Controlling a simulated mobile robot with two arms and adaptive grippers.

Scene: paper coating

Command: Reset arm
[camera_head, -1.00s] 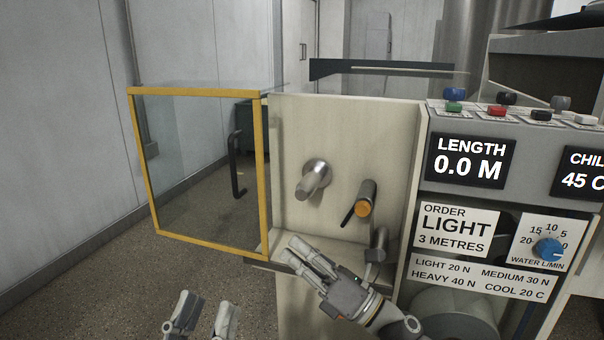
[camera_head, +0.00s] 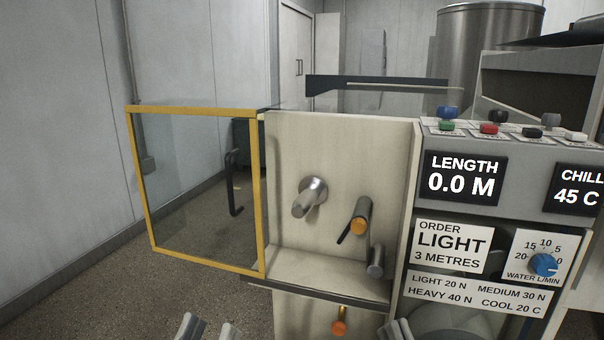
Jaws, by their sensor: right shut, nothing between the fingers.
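My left gripper (camera_head: 207,329) shows only its two fingertips at the bottom edge of the picture, left of the machine. The tips stand apart with nothing between them. My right gripper (camera_head: 397,330) shows only its tips at the bottom edge, in front of the machine's lower part. Its tips are close together and hold nothing. The rest of both arms is out of the picture.
The yellow-framed glass door (camera_head: 200,190) with a black handle (camera_head: 234,183) stands open at the left. A pale panel (camera_head: 340,160) carries a metal spindle (camera_head: 309,197) and an orange-tipped lever (camera_head: 359,220). Displays, labels and a blue knob (camera_head: 545,264) are at the right.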

